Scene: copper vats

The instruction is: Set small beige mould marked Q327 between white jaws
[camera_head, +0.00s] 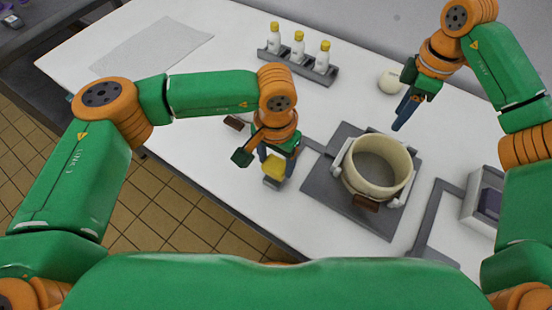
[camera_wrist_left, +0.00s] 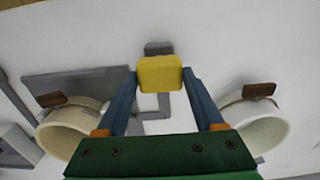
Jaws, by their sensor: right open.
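A beige ring-shaped mould (camera_head: 350,183) with a brown handle (camera_head: 366,203) sits on a dark grey plate (camera_head: 345,132). White jaws (camera_head: 339,157) stand at its sides; I cannot tell whether they touch it. The left wrist view shows it at left (camera_wrist_left: 62,142). A second beige mould (camera_wrist_left: 272,138) is at right there; in the head view my left arm hides it, except its brown handle (camera_head: 235,122). No marking is readable. My left gripper (camera_head: 272,157) has its fingers against both sides of a yellow block (camera_wrist_left: 160,74). My right gripper (camera_head: 406,108) is open and empty behind the plate.
Several yellow-capped bottles (camera_head: 298,48) stand in a grey rack at the back. A white round object (camera_head: 390,81) is near my right gripper. A grey device (camera_head: 486,200) is at right. The back-left table has a pale sheet (camera_head: 150,47) and free room.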

